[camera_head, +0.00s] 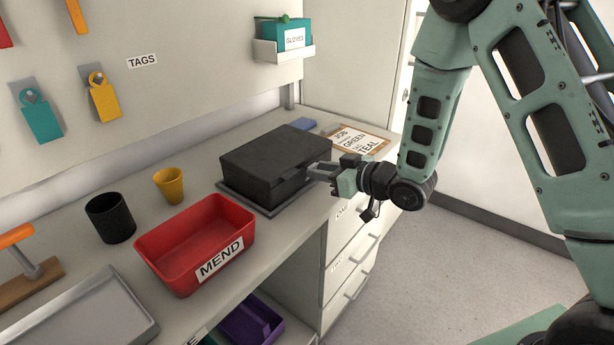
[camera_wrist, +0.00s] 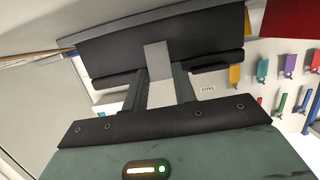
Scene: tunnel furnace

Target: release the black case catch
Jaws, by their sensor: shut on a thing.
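The black case (camera_head: 272,160) stands on a dark mat (camera_head: 228,190) near the right end of the counter, with its lid down. My gripper (camera_head: 312,172) is at the case's front right side, its fingers reaching to the case wall. In the wrist view the case (camera_wrist: 205,40) fills the upper middle, appearing turned over. A pale grey catch plate (camera_wrist: 157,54) on its front lies between my two dark fingers, and my gripper is shut on it. In the head view the fingers hide the catch.
A red MEND tray (camera_head: 200,240), a black cup (camera_head: 110,217) and a yellow cup (camera_head: 169,185) stand left of the case. A clipboard (camera_head: 352,141) and a blue item (camera_head: 302,124) lie behind it. Drawers (camera_head: 350,262) are below the counter; the floor at right is clear.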

